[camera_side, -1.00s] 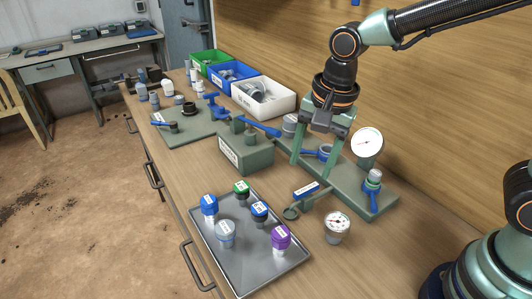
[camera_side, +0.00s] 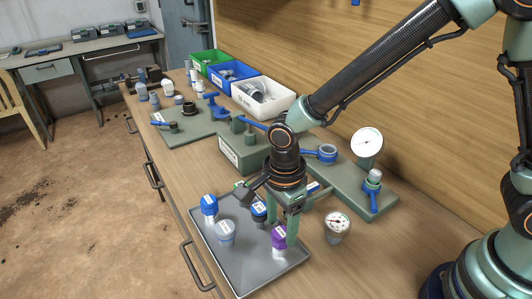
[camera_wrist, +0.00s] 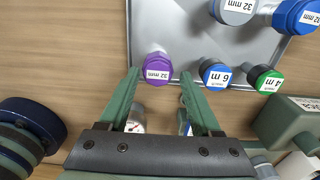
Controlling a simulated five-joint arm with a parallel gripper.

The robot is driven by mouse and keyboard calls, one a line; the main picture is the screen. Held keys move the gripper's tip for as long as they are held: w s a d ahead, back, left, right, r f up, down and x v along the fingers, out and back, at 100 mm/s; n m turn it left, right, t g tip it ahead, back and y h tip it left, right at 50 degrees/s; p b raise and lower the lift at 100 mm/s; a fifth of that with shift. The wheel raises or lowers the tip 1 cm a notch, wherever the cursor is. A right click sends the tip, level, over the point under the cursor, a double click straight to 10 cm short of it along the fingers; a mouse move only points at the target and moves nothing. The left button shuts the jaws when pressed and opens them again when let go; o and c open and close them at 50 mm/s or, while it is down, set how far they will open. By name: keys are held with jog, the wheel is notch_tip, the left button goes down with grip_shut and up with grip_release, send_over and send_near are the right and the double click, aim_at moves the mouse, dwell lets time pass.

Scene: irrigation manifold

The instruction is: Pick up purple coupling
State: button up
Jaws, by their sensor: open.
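The purple coupling (camera_side: 279,240), with a white label and pale lower end, stands at the right part of the grey tray (camera_side: 239,272). It also shows in the wrist view (camera_wrist: 156,62), just beyond and between my fingertips, nearer the left one. My gripper (camera_side: 281,226) is open and empty above the tray. In the side view one finger overlaps the coupling's right edge; I cannot tell whether they touch. In the wrist view my gripper (camera_wrist: 160,75) shows both fingers apart.
Blue-capped (camera_side: 209,206) and grey-capped (camera_side: 226,232) couplings stand on the tray's left; another blue (camera_wrist: 216,74) and a green one (camera_wrist: 269,81) stand near my right finger. A pressure gauge (camera_side: 337,225) stands right of the tray. The green valve fixture (camera_side: 350,182) lies behind.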

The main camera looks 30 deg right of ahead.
aim_at(280, 241)
jog(key=shift+s+a+f, duration=0.1)
jog(key=shift+s+f, duration=0.05)
jog(key=shift+f, duration=2.5)
jog(key=shift+c, duration=0.3)
grip_shut()
